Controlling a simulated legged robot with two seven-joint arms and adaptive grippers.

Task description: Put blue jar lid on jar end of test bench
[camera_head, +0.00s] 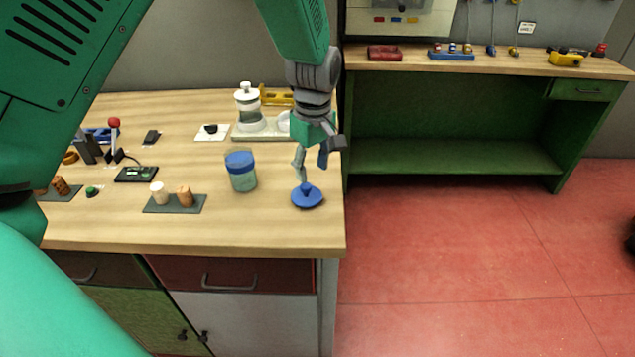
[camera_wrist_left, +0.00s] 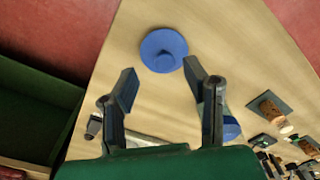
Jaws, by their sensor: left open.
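The blue jar lid (camera_head: 307,196), a round disc with a raised knob, lies flat near the front right corner of the wooden workbench top. It also shows in the left wrist view (camera_wrist_left: 163,50), just beyond the fingertips. My left gripper (camera_head: 310,163) is open and empty, pointing down above the lid; in the left wrist view its two fingers (camera_wrist_left: 160,78) are spread apart, with the lid ahead. A jar (camera_head: 243,180) with a greenish clear body and blue top stands left of the lid; in the wrist view it is partly hidden behind a finger.
A white-topped glass vessel (camera_head: 248,108) stands on a pale base behind the jar. A grey mat (camera_head: 174,207) with two stoppers lies left of the jar. Small items crowd the bench's left. A green bench (camera_head: 455,155) stands at the right, across red floor.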

